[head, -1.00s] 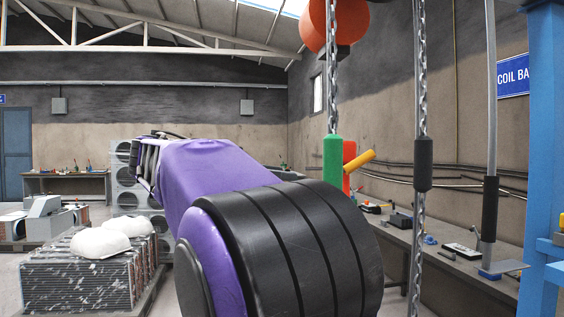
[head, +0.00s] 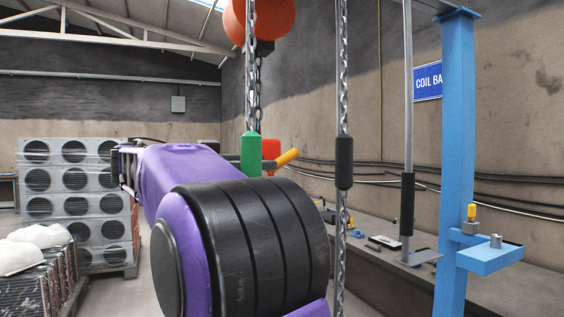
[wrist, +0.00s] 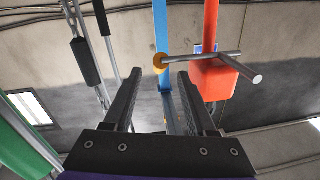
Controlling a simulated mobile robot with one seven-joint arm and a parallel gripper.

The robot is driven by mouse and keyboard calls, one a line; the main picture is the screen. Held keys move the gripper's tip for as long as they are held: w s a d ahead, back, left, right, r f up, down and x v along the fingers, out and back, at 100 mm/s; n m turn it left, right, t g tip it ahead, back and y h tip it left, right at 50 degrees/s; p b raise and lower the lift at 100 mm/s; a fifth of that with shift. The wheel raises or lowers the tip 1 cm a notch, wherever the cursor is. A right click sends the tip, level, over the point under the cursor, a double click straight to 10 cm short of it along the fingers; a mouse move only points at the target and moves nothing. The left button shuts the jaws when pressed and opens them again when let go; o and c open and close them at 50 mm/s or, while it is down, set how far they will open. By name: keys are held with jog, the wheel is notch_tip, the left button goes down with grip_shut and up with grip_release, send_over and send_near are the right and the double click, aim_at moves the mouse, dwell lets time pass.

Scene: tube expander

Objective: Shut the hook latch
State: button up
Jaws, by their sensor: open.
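I cannot make out the hook latch for certain in either view. In the wrist view my gripper (wrist: 159,78) is open, with nothing between its two black fingers. In the head view, the red block (head: 270,150) and a yellow handle (head: 287,158) show behind my purple arm, which hides what is below.
Chains hang close in front, one with a green sleeve (head: 251,154), one with a black sleeve (head: 344,162). An orange hoist body (head: 261,20) hangs above. A blue post (head: 457,160) with a small shelf stands right. A workbench (head: 395,262) lines the wall.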

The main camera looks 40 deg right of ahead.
aim_at(282, 162)
jog(key=d, duration=0.6)
jog(key=shift+s, duration=0.4)
grip_shut()
dwell(0.9)
